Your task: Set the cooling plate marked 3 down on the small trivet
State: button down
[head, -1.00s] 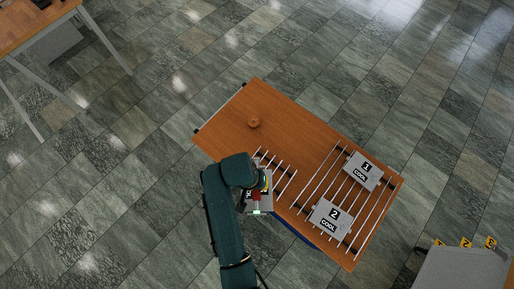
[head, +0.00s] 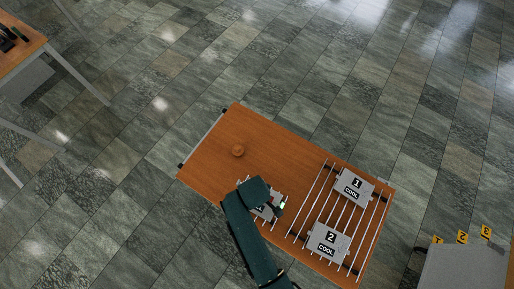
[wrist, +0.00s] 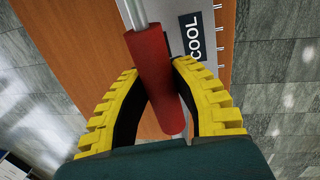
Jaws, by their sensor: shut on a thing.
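My gripper (head: 280,206) is shut on the red handle (wrist: 158,75) of a grey plate, which also shows in the wrist view (wrist: 175,30). Its black label reads COOL; its number is not readable now. In the head view the plate (head: 262,211) is mostly hidden by my arm. It lies over the small trivet, whose thin metal rod ends (wrist: 220,48) stick out past the plate's edge in the wrist view. I cannot tell whether the plate touches the rods.
To the right, a larger rack (head: 311,194) holds cooling plate 1 (head: 353,186) and cooling plate 2 (head: 328,240). A grey unit with yellow number tags (head: 462,237) stands at lower right.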

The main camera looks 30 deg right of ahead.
jog(key=shift+w+r+p, duration=0.15)
jog(key=shift+r+p, duration=0.15)
jog(key=shift+p, duration=0.1)
jog(key=shift+f+b, duration=2.5)
jog(key=shift+f, duration=1.15)
jog(key=shift+d, duration=0.1)
jog(key=shift+f, duration=0.8)
jog(key=shift+r, duration=0.1)
jog(key=shift+r+p, duration=1.85)
jog(key=shift+r, duration=0.1)
jog(key=shift+f, duration=0.1)
